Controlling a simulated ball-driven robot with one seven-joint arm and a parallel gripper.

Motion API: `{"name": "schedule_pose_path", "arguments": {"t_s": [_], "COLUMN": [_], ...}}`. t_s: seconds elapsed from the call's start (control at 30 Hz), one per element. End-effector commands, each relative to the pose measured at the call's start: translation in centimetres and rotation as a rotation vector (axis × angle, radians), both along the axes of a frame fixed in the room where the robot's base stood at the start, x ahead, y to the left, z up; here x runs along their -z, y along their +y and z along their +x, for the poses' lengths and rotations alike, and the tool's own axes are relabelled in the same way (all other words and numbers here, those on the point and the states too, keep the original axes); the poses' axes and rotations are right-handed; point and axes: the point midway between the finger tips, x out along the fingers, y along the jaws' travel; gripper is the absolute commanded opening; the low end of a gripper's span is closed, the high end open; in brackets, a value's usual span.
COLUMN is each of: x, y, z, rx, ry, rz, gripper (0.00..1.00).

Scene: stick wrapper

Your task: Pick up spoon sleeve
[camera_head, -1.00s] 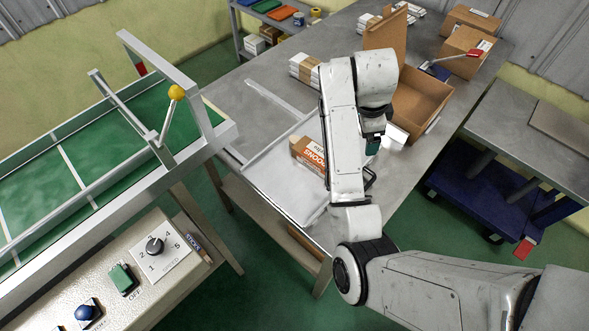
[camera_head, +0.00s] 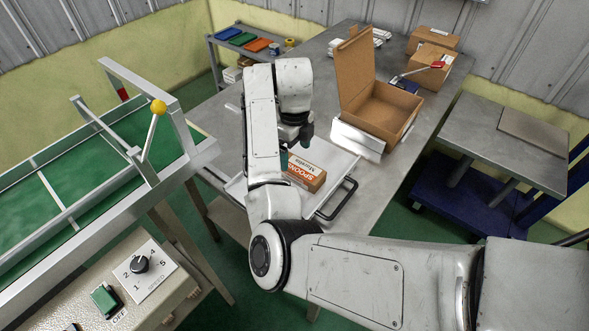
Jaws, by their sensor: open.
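The spoon sleeve (camera_head: 307,173) is a small brown carton with an orange band and white lettering. It lies on a white tray (camera_head: 335,161) with a black handle, at the near end of the grey metal table. My gripper (camera_head: 291,150) is just behind and left of the sleeve in the picture, above the tray. Its fingers are small and dark here and partly hidden by my arm. It appears open and holds nothing that I can see. My forearm covers the left part of the tray and perhaps part of the sleeve.
An open cardboard box (camera_head: 378,112) stands behind the tray, with a white piece (camera_head: 357,140) at its front. A tape dispenser with a red handle (camera_head: 437,65) and closed cartons (camera_head: 433,40) are at the back. A green conveyor (camera_head: 75,185) with a yellow-knobbed lever is on the left.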

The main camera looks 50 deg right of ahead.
Motion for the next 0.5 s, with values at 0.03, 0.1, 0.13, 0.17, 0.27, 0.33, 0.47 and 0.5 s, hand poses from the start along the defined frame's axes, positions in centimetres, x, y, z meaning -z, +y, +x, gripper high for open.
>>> {"name": "schedule_pose_path", "arguments": {"t_s": [0.03,0.1,0.13,0.17,0.27,0.33,0.47,0.5], "x": [0.4,1.0,1.3,1.8,3.3,4.3,5.3,5.4], "y": [0.0,0.1,0.1,0.1,0.2,0.1,0.1,0.1], "z": [-0.1,-0.1,-0.2,-0.3,-0.5,-0.4,-0.4,-0.4], "rx": [-0.001,-0.002,-0.002,-0.001,-0.002,-0.002,0.000,0.000], "ry": [0.001,0.002,0.002,0.004,0.003,0.003,0.000,-0.001], "rz": [0.001,0.000,0.000,0.000,0.001,0.000,0.000,0.001], "gripper": [0.92,0.92,0.92,0.92,0.92,0.92,0.92,0.92]}}
